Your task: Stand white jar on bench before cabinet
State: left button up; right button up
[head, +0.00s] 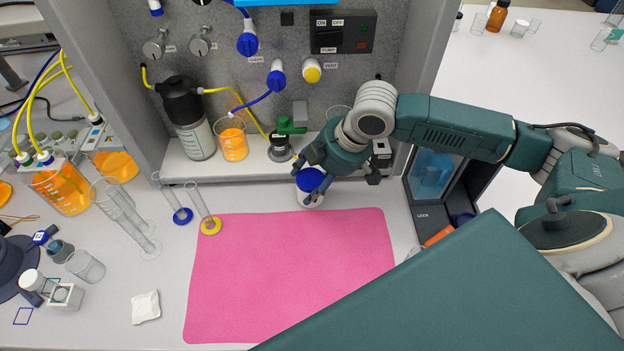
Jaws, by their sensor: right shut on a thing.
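The white jar (311,200) with a blue lid is in the head view, at the front edge of the cabinet (240,174) and just behind the pink mat (290,275). My right gripper (313,183) reaches in from the right and is shut on the jar around its lid. The jar looks upright. I cannot tell whether its base touches the bench (160,260). My left gripper is not in view.
Inside the cabinet are a black-topped bottle (190,120) and an orange beaker (232,140). My teal body part covers the lower right.

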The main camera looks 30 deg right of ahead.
jog(key=shift+f, duration=0.5)
dwell(0.3)
jog(key=o, duration=1.2)
jog(key=shift+o, duration=0.2)
jog(key=shift+r, duration=0.1)
jog(key=v, duration=1.1)
jog(key=shift+r, duration=0.4)
jog(key=shift+s+d, duration=0.1)
jog(key=shift+s, duration=0.1)
